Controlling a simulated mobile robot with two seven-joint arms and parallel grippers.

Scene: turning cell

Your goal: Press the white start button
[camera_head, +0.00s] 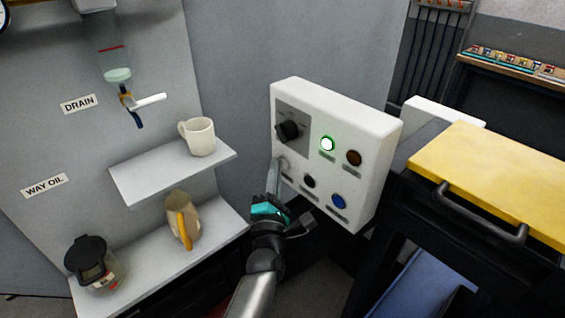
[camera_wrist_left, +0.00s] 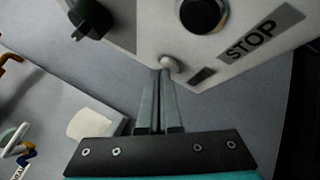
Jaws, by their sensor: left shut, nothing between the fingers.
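The white control panel (camera_head: 378,140) stands tilted in the middle of the head view. A small plain white button (camera_wrist_left: 170,63) sits on its face in the wrist view, close to the panel edge. My left gripper (camera_head: 275,165) is shut and empty at the panel's lower left. In the wrist view the closed fingertips (camera_wrist_left: 160,72) are right at the white button and overlap its lower edge; I cannot tell whether they touch it. In the head view the fingers partly cover that area. My right gripper is not in view.
The panel also carries a black knob (camera_head: 288,131), a lit green-ringed white round (camera_head: 327,144), an amber one (camera_head: 354,158), a black button (camera_head: 309,181) and a blue button (camera_head: 338,201). Shelves with a mug (camera_head: 198,137) and jug (camera_head: 181,220) stand left; a yellow-topped cart (camera_head: 500,175) stands right.

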